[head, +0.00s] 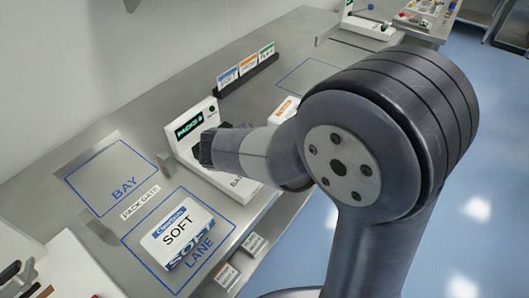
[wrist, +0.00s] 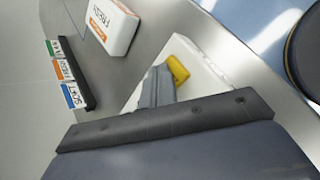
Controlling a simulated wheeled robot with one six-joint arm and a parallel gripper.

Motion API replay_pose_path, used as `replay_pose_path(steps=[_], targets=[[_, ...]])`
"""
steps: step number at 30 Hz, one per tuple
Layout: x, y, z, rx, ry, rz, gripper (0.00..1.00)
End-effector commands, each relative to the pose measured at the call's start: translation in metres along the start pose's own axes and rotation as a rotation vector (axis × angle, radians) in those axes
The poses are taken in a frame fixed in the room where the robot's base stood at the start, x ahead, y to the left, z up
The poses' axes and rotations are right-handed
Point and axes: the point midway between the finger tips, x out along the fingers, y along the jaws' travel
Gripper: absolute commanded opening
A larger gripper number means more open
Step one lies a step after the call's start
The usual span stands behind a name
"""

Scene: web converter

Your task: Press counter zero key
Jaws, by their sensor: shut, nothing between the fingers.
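The white counter unit (head: 203,112) stands on the steel bench in the head view, with a green-lit display (head: 188,127) that seems to read "PACKS 8". My gripper (head: 207,150) is in front of the unit and hides much of its sloping front, including any keys there. In the wrist view the white unit (wrist: 208,75) lies beyond my gripper (wrist: 160,74), whose fingers are together and empty. A yellow key-like block (wrist: 178,69) shows right beside the fingertips. I cannot read a label on it, nor tell whether the fingers touch it.
A white and blue SOFT pack (head: 178,232) lies in the marked LANE area, near an empty BAY outline (head: 112,180). A black rack (head: 247,76) of coloured cards stands behind. An orange-labelled pack (wrist: 108,28) lies past the unit. Small boxes (head: 228,274) sit below the bench edge.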

Motion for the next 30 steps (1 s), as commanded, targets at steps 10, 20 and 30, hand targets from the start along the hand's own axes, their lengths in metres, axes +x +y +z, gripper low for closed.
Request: replay_pose_path(steps=[10,20,30], targets=[[0.001,-0.001,0.000,-0.001,0.000,-0.002,0.00],[-0.011,0.008,0.008,0.000,0.000,-0.001,0.00],[-0.016,0.012,0.012,0.000,0.000,-0.001,0.00]])
